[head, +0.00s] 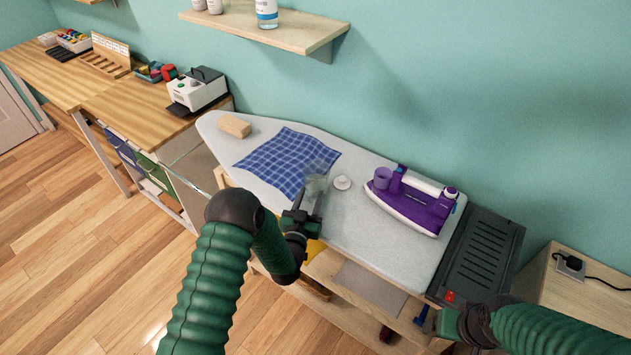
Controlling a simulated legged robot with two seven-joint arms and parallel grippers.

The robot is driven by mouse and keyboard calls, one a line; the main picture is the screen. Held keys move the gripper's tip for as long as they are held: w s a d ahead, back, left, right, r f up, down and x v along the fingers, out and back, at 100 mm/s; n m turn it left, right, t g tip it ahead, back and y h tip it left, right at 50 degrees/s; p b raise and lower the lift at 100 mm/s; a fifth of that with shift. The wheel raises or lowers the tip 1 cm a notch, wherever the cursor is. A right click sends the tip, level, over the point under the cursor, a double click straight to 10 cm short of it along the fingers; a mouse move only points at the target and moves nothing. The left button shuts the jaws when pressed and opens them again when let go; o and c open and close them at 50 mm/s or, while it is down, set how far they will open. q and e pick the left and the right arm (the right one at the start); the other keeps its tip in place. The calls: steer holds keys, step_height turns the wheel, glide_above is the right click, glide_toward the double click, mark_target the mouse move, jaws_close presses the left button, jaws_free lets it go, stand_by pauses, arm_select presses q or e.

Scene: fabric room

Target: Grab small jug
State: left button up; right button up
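A clear, see-through small jug (316,181) stands on the ironing board (352,225), at the right edge of a blue checked cloth (285,161). My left gripper (303,212) is at the board's front edge, close to the jug's lower part. Its dark fingers point toward the jug, and I cannot tell whether they touch it. The finger gap is too small and dark to judge. My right gripper (449,326) is low at the right, near the board's front right corner, away from the jug. Its fingers are not clear.
A small white round piece (342,182) lies right of the jug. A tan block (234,126) sits at the board's left end. A shelf (285,30) hangs above.

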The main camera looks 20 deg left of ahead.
arm_select(q)
steer(key=shift+a, duration=0.1)
steer(key=shift+c, duration=0.8)
steer(key=shift+d, duration=0.35)
jaws_close()
steer(key=shift+a, duration=0.15)
